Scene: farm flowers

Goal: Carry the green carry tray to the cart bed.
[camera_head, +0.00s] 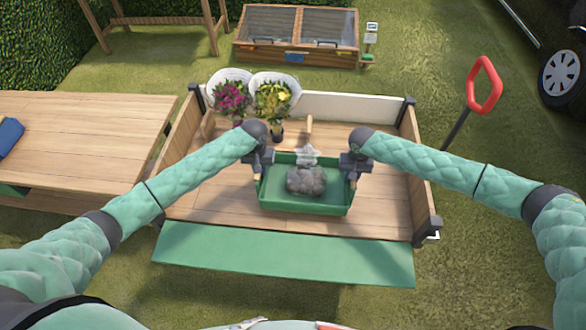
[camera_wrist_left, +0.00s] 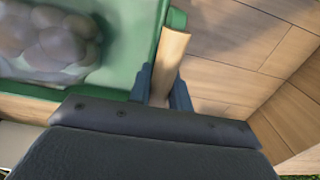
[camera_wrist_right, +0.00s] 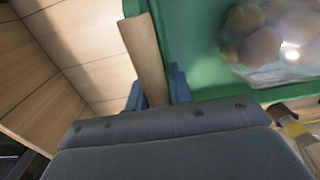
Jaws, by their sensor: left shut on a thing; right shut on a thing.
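The green carry tray (camera_head: 301,203) is over the wooden cart bed (camera_head: 215,190), near its middle. I cannot tell whether it rests on the planks or hangs just above them. A clear bag of grey-brown round things (camera_head: 306,180) lies in the tray. My left gripper (camera_head: 256,178) is shut on the tray's left wooden handle (camera_wrist_left: 170,60). My right gripper (camera_head: 353,178) is shut on the right wooden handle (camera_wrist_right: 146,60). The tray looks about level. The wrist views show the handles between the fingers and bare planks beside the tray.
Two flower bouquets in white wraps, one magenta (camera_head: 232,97) and one yellow (camera_head: 273,99), stand at the bed's back left. A wooden table (camera_head: 90,125) is at left. A red cart handle (camera_head: 485,86) rises at right. A green flap (camera_head: 285,254) lies along the front.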

